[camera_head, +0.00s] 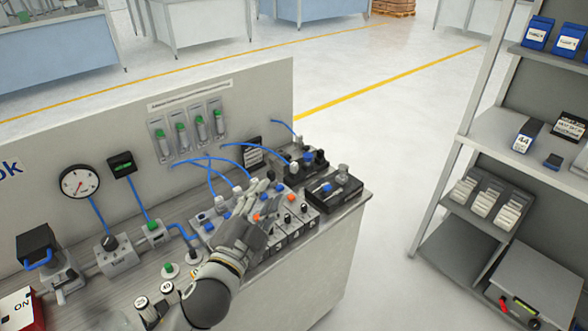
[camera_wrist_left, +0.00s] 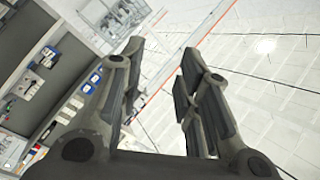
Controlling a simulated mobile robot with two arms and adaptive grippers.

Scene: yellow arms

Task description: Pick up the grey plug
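A small grey cylindrical piece (camera_head: 342,171), which may be the grey plug, stands on a black box (camera_head: 334,192) at the bench's right end. I cannot tell for sure that it is the plug. My left gripper (camera_head: 263,200) is over the grey block of fittings (camera_head: 288,228), left of that piece and apart from it. In the left wrist view its two fingers (camera_wrist_left: 160,60) are spread with nothing between them. The plug cannot be made out in that view. The gripper hides part of the fittings. My right gripper is not in view.
Blue hoses (camera_head: 228,161) arch from the back panel (camera_head: 240,110) to the fittings. A gauge (camera_head: 79,182) and valves (camera_head: 110,247) are at the left. A shelf unit (camera_head: 478,140) stands at the right, with clear floor (camera_head: 395,150) between it and the bench.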

